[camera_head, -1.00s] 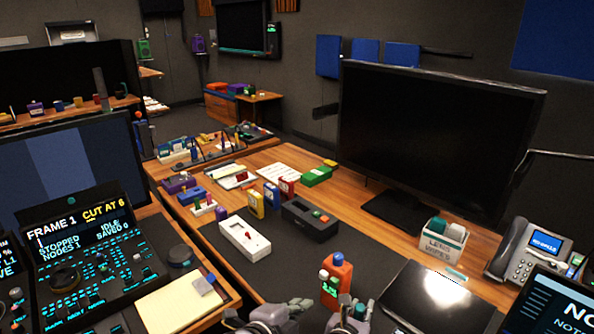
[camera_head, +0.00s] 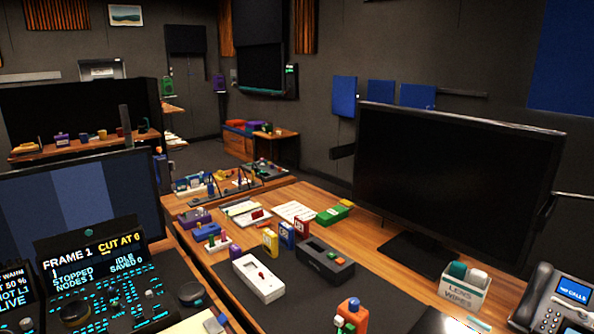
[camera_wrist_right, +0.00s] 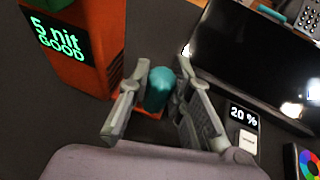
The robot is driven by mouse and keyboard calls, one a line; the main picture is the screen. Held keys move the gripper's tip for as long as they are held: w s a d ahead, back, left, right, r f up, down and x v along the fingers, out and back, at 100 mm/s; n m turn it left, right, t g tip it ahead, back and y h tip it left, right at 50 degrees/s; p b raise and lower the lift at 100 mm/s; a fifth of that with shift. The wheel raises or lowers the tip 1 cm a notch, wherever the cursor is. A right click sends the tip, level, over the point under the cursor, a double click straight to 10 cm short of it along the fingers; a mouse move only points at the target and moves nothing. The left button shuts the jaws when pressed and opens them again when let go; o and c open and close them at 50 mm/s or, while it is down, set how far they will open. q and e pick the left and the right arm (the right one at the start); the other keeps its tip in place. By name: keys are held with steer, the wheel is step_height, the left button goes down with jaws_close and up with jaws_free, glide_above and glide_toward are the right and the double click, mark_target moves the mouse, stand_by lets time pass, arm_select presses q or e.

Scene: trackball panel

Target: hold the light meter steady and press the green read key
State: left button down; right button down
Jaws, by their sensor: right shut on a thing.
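The orange light meter (camera_head: 349,315) stands at the bottom edge of the head view, with a blue knob on top and its lower part cut off. In the right wrist view, its orange body (camera_wrist_right: 90,60) is at upper left, and its display (camera_wrist_right: 58,38) reads "5 nit GOOD". My right gripper (camera_wrist_right: 162,85) is shut around a teal post (camera_wrist_right: 157,90) rising from an orange piece beside the body. Whether that piece joins the body is hard to tell. My left gripper is out of view.
A white device (camera_head: 258,279) and a black box (camera_head: 325,262) stand behind the meter. A lens wipes box (camera_head: 466,288) and a phone (camera_head: 558,300) are at right, below a large monitor (camera_head: 450,175). The dark mat (camera_head: 310,310) is clear left of the meter.

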stand_by(0.4)
steer(key=c, duration=1.4)
jaws_free()
steer(key=shift+o, duration=0.2)
steer(key=v, duration=1.2)
steer(key=shift+o, duration=0.2)
steer(key=shift+f, duration=0.1)
